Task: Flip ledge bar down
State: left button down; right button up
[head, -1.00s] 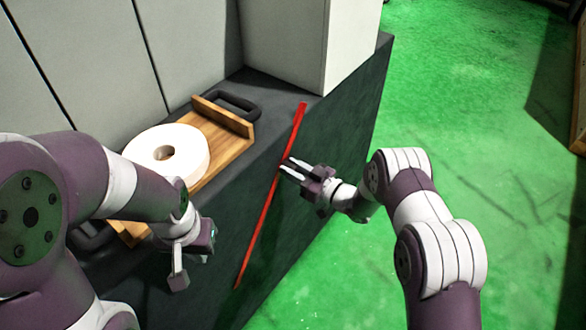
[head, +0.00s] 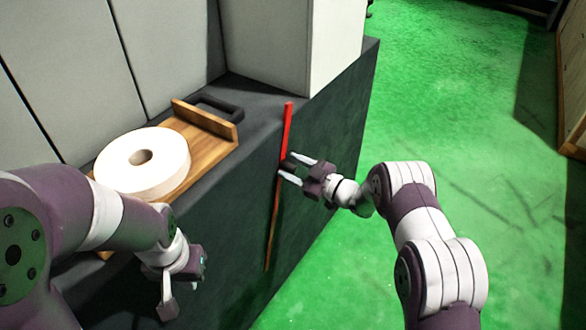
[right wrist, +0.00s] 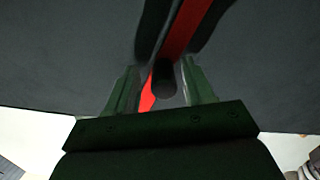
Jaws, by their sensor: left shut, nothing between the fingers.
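The ledge bar is a long thin red strip (head: 286,130) on the dark side of the machine base, running nearly upright in the head view. It also shows in the right wrist view (right wrist: 186,28). My right gripper (head: 286,164) is at the middle of the bar with its fingers apart. In the right wrist view the fingers (right wrist: 161,72) stand either side of a dark rounded knob (right wrist: 165,80) by the bar; I cannot tell whether they touch it. My left gripper (head: 168,306) is shut and empty, low and left of the bar.
A white grinding wheel (head: 143,162) lies on a wooden tray (head: 205,150) on the dark machine ledge. A black handle (head: 222,106) is beyond it. A pale machine block (head: 270,45) rises behind the bar. The green floor (head: 455,100) at right is open.

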jog(key=p+v, duration=0.1)
jog(key=v, duration=1.1)
jog(key=shift+s+d+p, duration=0.25)
jog(key=shift+p, duration=0.1)
jog(key=shift+d, duration=0.1)
